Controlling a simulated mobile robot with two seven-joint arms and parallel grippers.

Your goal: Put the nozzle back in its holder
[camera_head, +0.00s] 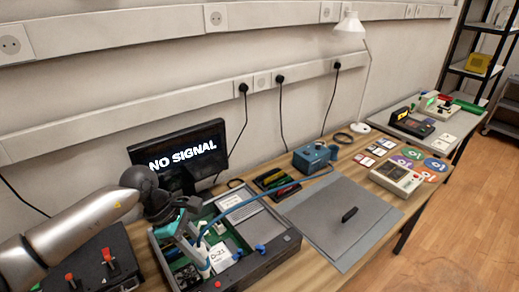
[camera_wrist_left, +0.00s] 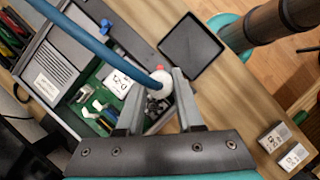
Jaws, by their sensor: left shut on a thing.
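My left gripper (camera_head: 203,266) reaches down over the open dark case at the front of the table. In the left wrist view its two grey fingers (camera_wrist_left: 160,86) are closed around the white nozzle (camera_wrist_left: 160,78) at the end of a thick blue hose (camera_wrist_left: 85,38). In the head view the blue hose (camera_head: 245,201) runs back over the case to a blue unit (camera_head: 314,157) at the back of the table. The nozzle is mostly hidden by the fingers in the head view. I cannot make out its holder for certain. My right gripper is in neither view.
The open case (camera_head: 264,259) holds a green board and blue knobs below the gripper. A grey mat (camera_head: 335,240) with a small black piece (camera_head: 350,214) lies to its right. A monitor (camera_head: 178,158) stands behind. A white box (camera_head: 397,177) and coloured discs lie farther right.

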